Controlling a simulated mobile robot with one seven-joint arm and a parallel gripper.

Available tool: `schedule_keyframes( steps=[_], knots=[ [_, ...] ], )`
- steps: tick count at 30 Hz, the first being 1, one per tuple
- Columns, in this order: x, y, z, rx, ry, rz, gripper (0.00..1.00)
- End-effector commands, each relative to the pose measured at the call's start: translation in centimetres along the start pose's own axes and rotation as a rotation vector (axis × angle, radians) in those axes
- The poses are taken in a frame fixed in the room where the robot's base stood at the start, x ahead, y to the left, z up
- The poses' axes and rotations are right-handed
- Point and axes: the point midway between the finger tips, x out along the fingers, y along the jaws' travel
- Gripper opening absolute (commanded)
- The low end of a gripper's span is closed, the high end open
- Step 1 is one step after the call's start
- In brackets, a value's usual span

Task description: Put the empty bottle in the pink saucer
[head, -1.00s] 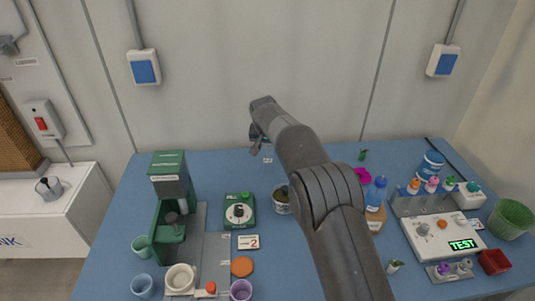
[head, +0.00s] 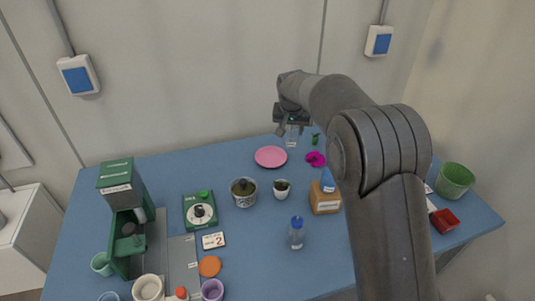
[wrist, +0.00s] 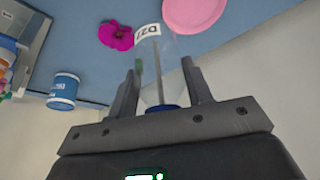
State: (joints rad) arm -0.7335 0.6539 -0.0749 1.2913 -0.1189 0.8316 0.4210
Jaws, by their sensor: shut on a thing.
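My gripper (head: 291,120) is shut on a clear bottle (head: 291,136) with a white label, held above the back of the table. In the wrist view the bottle (wrist: 150,62) stands between the two fingers (wrist: 158,92), with its blue cap (wrist: 163,108) nearest the palm. It looks empty apart from a thin dark line seen through it. The pink saucer (head: 270,157) lies empty on the blue table, just left of and below the bottle in the head view.
A magenta flower (head: 315,159) lies right of the saucer. Another blue-capped bottle (head: 296,235) stands in front. My arm hides part of the table's right side.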

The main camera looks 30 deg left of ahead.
Motion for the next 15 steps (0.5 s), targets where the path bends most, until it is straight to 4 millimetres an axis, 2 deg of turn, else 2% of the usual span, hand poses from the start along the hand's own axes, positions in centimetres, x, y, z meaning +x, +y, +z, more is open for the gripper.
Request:
schedule_keyframes(
  steps=[1, 3, 7, 11, 15],
  knots=[
    [-0.2, 1.8, -0.1, 0.027, 0.000, 0.011, 0.24],
    [-0.3, 3.5, 0.0, 0.054, 0.000, 0.021, 0.24],
    [-0.2, 4.7, 0.1, 0.081, 0.000, 0.031, 0.24],
    [1.2, 2.9, 0.3, 0.082, -0.002, 0.033, 0.24],
    [3.3, -0.3, 0.4, 0.080, -0.001, 0.034, 0.24]
  ],
)
